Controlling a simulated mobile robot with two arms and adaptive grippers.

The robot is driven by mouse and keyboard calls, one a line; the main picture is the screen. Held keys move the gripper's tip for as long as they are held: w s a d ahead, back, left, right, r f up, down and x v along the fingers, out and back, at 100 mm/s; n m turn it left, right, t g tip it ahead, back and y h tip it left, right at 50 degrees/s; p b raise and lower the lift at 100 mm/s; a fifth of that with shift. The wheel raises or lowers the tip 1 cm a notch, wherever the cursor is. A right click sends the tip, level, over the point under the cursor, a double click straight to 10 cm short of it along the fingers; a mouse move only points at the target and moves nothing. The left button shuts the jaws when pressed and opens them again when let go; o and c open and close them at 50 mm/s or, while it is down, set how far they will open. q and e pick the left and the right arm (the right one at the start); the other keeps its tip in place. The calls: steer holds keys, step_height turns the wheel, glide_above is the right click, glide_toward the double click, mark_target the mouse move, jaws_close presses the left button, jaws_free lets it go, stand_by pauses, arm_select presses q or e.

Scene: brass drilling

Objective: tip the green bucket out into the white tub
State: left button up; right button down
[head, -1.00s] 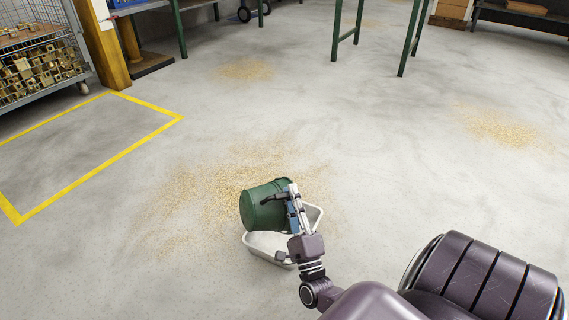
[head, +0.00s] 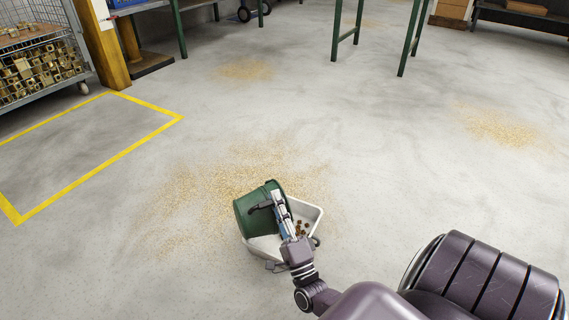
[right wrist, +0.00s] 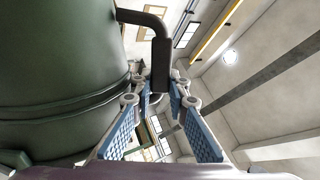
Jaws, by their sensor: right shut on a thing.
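The green bucket (head: 252,215) is tilted on its side over the white tub (head: 315,214), its mouth turned to the right. The tub sits on the floor. Several small brownish pieces (head: 302,228) lie in the tub beside the bucket's mouth. My right gripper (head: 277,207) is shut on the bucket by its dark handle. In the right wrist view the bucket's ribbed green side (right wrist: 60,80) fills the left, and the bent handle (right wrist: 160,55) runs down between the blue-padded fingers. The bucket's inside is mostly hidden. My left gripper is not in view.
Golden chips (head: 205,195) are scattered on the floor around the tub. A wire cage (head: 40,65) of brass parts stands at the upper left, behind a yellow-marked floor area (head: 90,150). Green table legs (head: 411,40) stand at the back. The floor between is open.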

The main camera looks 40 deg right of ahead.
steer(key=shift+w+a+n+t+y, duration=0.3)
steer(key=shift+a+n+y, duration=0.3)
steer(key=shift+n, duration=0.2)
steer(key=shift+s+d+r+m+g+h, duration=0.1)
steer(key=shift+s+d+m+g+h, duration=0.1)
steer(key=shift+d+m+h, duration=0.35)
steer(key=shift+s+d+r+m+g+h, duration=0.15)
steer(key=shift+s+d+m+h, duration=0.2)
steer(key=shift+d+m, duration=0.4)
steer(key=shift+s+d+r+m+g+h, duration=0.15)
steer(key=shift+d+m+h, duration=0.35)
steer(key=shift+m, duration=0.3)
steer(key=shift+s+d+f+m+g+h, duration=0.15)
steer(key=shift+d+m+g+h, duration=0.15)
steer(key=shift+d+m, duration=0.25)
steer(key=shift+s+d+r+m+g+h, duration=0.1)
steer(key=shift+s+d+m+g+h, duration=0.05)
steer(key=shift+d+m+h, duration=0.4)
steer(key=shift+s+d+f+m+g+h, duration=0.15)
steer(key=shift+d+m+g+h, duration=0.1)
steer(key=shift+d+m, duration=0.25)
